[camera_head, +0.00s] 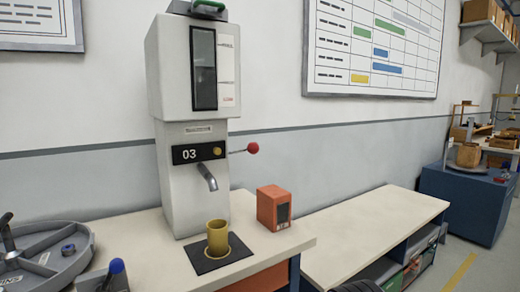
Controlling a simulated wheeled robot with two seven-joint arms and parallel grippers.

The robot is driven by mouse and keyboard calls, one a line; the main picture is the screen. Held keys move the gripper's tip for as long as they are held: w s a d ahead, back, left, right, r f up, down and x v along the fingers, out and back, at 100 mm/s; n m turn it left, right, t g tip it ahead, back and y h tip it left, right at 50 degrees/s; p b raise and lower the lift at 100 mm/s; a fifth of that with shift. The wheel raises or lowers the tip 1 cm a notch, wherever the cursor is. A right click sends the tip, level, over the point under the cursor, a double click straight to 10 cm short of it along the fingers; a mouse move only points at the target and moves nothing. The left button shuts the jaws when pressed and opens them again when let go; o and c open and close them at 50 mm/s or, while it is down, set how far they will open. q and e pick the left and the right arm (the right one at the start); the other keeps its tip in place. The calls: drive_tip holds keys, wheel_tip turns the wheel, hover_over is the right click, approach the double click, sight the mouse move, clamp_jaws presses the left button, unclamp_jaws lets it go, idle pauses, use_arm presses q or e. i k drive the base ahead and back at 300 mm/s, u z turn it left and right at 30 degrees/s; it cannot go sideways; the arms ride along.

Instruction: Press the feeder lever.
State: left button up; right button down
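The feeder (168,150) is a tall pale machine standing on the bench, marked 03, with a dark window in its upper part. Its lever (253,147) is a thin rod with a red ball knob. The lever sticks out to the right from the dark panel and looks roughly level. A bent metal spout (208,178) points down at the front. A yellow cup (217,238) stands upright on a dark mat (200,262) below the spout. Neither of my grippers can be made out, and nothing touches the lever.
An orange box (273,207) stands on the bench (300,238) right of the cup. A round grey tray (75,262) and a blue-knobbed fixture (116,267) are at the left. A lower bench (375,228) to the right has a clear top. The space around the lever is free.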

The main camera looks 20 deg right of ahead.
sight(252, 148)
drive_tip(key=k, duration=0.5)
drive_tip(key=z, duration=1.35)
drive_tip(key=i, duration=1.2)
drive_tip(key=u, duration=2.05)
